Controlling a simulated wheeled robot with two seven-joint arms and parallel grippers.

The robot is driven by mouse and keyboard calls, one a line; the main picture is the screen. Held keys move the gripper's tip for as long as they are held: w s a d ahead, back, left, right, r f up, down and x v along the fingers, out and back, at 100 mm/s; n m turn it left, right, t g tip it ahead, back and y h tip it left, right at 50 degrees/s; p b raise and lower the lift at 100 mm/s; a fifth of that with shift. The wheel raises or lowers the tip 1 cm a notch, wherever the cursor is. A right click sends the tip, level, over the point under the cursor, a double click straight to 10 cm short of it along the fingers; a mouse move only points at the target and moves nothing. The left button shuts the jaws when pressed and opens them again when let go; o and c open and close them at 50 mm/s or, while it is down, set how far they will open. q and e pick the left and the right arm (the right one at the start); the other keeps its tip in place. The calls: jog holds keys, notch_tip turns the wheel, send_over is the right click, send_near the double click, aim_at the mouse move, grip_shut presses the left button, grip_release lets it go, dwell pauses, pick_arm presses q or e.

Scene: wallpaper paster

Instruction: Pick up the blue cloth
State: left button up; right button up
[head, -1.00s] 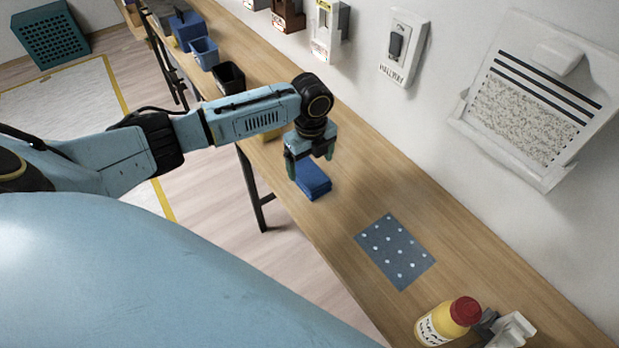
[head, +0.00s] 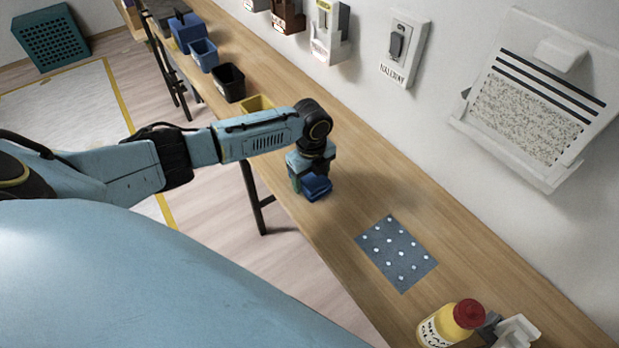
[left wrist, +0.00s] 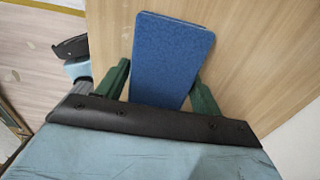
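The blue cloth (head: 318,188) is a thick folded blue pad at the near edge of the wooden bench. My left gripper (head: 314,180) is down at it, with one finger on each side. In the left wrist view the cloth (left wrist: 170,60) lies between the two green fingers (left wrist: 163,88), whose tips meet its side edges. The gripper looks shut on it. The cloth looks tilted, its far end toward the camera; its near end is hidden behind the gripper body. I cannot tell how far it is off the bench. My right gripper is not in view.
A grey dotted sheet (head: 397,253) lies flat on the bench (head: 440,225). A yellow bin (head: 257,104), a black bin (head: 229,82) and blue bins line the far bench. Dispensers hang on the wall.

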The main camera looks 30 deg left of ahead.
aim_at(311, 176)
pick_arm(q)
jog(key=c, duration=0.5)
jog(key=shift+r, duration=0.1)
jog(key=shift+c, duration=0.2)
notch_tip(311, 176, up, 10)
jog(key=shift+f+p, duration=0.1)
jog(key=shift+p, duration=0.7)
